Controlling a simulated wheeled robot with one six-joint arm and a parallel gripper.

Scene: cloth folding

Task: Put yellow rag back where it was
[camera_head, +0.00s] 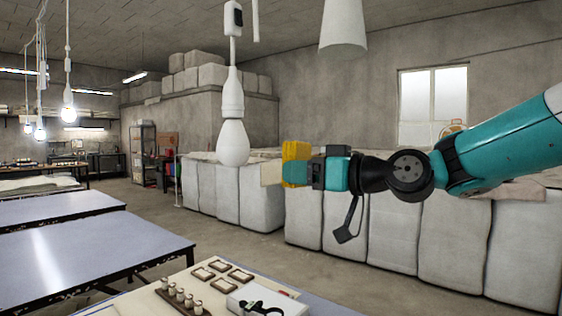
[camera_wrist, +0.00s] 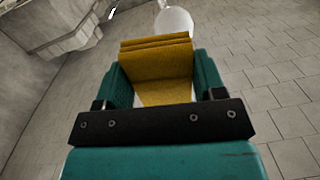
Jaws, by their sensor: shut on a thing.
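The yellow rag (camera_head: 296,163) is folded and held at the end of my arm, high above the floor in the head view. It also shows in the wrist view (camera_wrist: 157,66), between the two teal fingers. My gripper (camera_wrist: 157,75) is shut on the rag. A paler, flat piece (camera_head: 271,172) sticks out to the left of the rag in the head view; I cannot tell whether it is part of it.
A hanging white bulb (camera_head: 232,143) is close left of the rag. A table (camera_head: 150,305) in front bears small frames, jars and a white box. Blue-topped tables (camera_head: 90,245) stand at left. Large pale bales (camera_head: 390,235) line the back. Floor between is clear.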

